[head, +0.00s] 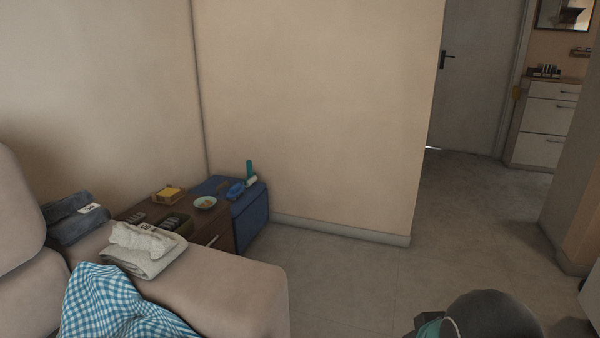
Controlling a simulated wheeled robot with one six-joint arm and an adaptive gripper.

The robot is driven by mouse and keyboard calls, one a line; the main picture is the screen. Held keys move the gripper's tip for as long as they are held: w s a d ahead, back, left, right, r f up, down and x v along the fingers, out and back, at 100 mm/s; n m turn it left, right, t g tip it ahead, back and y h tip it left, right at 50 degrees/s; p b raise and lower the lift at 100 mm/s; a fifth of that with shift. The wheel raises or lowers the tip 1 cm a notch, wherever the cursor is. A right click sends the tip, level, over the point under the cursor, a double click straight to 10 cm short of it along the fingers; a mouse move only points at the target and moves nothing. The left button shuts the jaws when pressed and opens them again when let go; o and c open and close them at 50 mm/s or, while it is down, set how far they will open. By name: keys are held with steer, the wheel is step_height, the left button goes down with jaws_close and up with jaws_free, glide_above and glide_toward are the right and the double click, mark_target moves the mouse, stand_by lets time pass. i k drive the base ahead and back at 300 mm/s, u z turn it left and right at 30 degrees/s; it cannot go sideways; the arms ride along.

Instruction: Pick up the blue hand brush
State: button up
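A sofa (235,290) with folded towels (142,250) and a blue checked cloth (110,305) stands before the table. A bowl (205,202) and yellow item (170,191) are on the table. Floor (345,275) to the right is clear.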

mark_target(234, 190)
steer(key=z, duration=0.35)
steer(key=i, duration=1.85)
steer(key=u, duration=0.5)
steer(key=i, duration=1.55)
steer(key=u, duration=1.2)
steer(key=i, duration=0.65)
steer(key=u, duration=0.4)
